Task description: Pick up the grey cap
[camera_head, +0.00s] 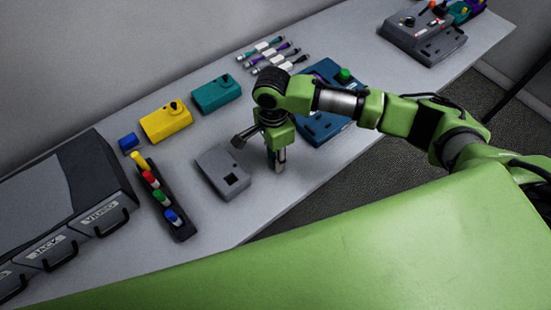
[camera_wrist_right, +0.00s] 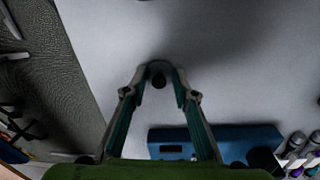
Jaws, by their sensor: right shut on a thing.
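My right gripper (camera_head: 281,164) points down at the table between the grey box and the dark blue box. In the right wrist view the fingers (camera_wrist_right: 160,72) are shut on a small dark round thing, which I take to be the grey cap (camera_wrist_right: 158,80). Only its rounded end shows there. In the head view the fingers hide it, and I cannot tell whether it touches the table. My left gripper is not in view.
A grey box (camera_head: 222,172) stands left of the gripper and a dark blue box (camera_head: 318,127) right of it. A black rack (camera_head: 167,207) with coloured caps, yellow (camera_head: 165,119) and teal (camera_head: 216,94) boxes, and a large case (camera_head: 75,180) stand further left. Cables (camera_head: 272,62) lie behind.

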